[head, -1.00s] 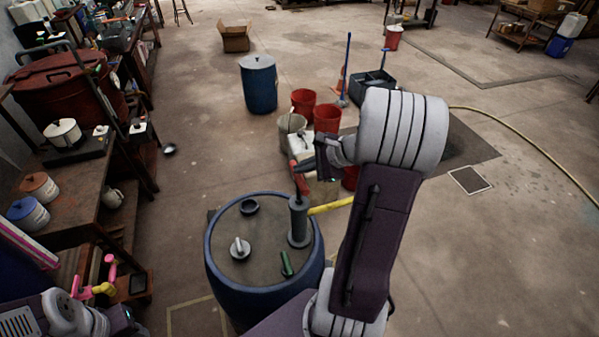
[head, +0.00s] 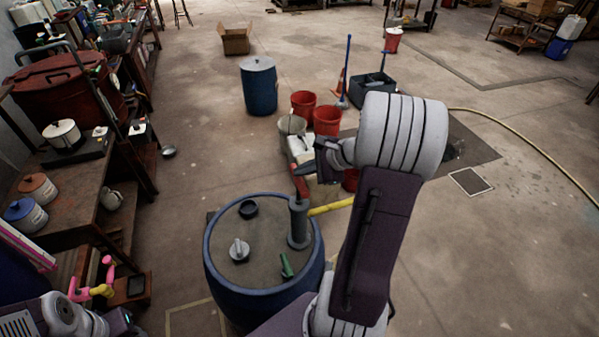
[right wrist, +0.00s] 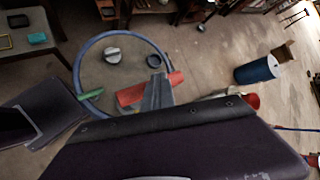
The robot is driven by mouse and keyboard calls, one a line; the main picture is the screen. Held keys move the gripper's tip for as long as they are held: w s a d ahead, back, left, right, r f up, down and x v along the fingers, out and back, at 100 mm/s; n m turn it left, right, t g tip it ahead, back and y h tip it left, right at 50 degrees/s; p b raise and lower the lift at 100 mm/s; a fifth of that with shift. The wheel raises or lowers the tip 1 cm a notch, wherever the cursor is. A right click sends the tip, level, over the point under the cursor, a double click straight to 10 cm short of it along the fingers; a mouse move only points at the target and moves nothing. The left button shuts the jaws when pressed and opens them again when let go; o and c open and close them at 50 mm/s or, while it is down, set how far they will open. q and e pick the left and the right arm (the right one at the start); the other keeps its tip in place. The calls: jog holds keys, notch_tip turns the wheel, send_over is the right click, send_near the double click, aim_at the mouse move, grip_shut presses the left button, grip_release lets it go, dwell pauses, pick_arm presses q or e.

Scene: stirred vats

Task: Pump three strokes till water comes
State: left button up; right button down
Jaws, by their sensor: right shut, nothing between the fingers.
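A grey hand pump (head: 299,225) stands upright on the lid of a blue drum (head: 250,298). Its red handle (head: 300,186) sits low, close on top of the pump body, with no rod showing. A yellow spout (head: 331,206) runs right from the pump and passes behind my right arm. My right gripper (head: 310,172) is shut and empty, just above the handle. In the right wrist view the shut fingers (right wrist: 157,93) overlap the red handle (right wrist: 136,94); whether they touch is unclear. No water shows.
A grey cap (head: 239,250), a black ring (head: 248,208) and a green-handled tool (head: 286,265) lie on the drum lid. Red buckets (head: 327,120) and a white jug (head: 301,148) stand behind. A cluttered workbench (head: 75,205) lines the left. The floor right is mostly clear.

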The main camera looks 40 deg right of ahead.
aim_at(302, 185)
jog(key=shift+f+b, duration=2.65)
jog(key=shift+f, duration=0.2)
dwell(1.7)
jog(key=shift+r+p, duration=3.1)
jog(key=shift+r, duration=0.5)
notch_tip(302, 185, up, 6)
jog(key=p, duration=0.5)
